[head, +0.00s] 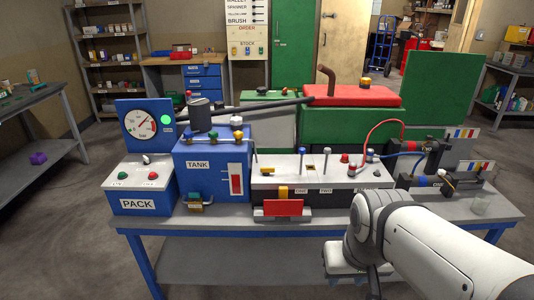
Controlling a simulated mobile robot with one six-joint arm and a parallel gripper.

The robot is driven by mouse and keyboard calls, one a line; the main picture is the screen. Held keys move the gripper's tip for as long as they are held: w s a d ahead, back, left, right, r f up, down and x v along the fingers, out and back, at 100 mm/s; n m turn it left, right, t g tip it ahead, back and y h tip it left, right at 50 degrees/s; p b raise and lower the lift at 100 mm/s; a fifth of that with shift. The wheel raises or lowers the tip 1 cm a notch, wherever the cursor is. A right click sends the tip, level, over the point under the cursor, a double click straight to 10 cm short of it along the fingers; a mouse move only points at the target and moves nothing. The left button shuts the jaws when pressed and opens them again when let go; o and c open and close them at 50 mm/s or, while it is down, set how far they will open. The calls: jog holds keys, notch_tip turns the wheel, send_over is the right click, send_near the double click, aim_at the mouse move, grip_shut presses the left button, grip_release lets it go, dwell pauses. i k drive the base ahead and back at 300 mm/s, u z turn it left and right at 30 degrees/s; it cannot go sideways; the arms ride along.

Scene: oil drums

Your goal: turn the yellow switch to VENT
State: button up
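A white-topped control box (335,167) stands on the bench, with upright levers and small coloured knobs on top. A yellow block (283,191) shows on its front edge, above a red plate (283,208); it may be the yellow switch. The small labels on the box front are too small to read, so I cannot tell its setting or find VENT. A yellow-topped knob (238,136) also stands on the blue TANK box (208,184). My white arm comes in from the lower right, in front of the bench and apart from the control box. My gripper's fingers do not show.
The blue PACK box (138,204) with a round gauge (139,124) is at the left. A green machine with a red lid (350,96) stands behind. The bench's front strip (215,222) is mostly bare.

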aim_at(266, 171)
jog(key=z, duration=0.15)
jog(key=i, duration=1.15)
jog(key=u, duration=0.75)
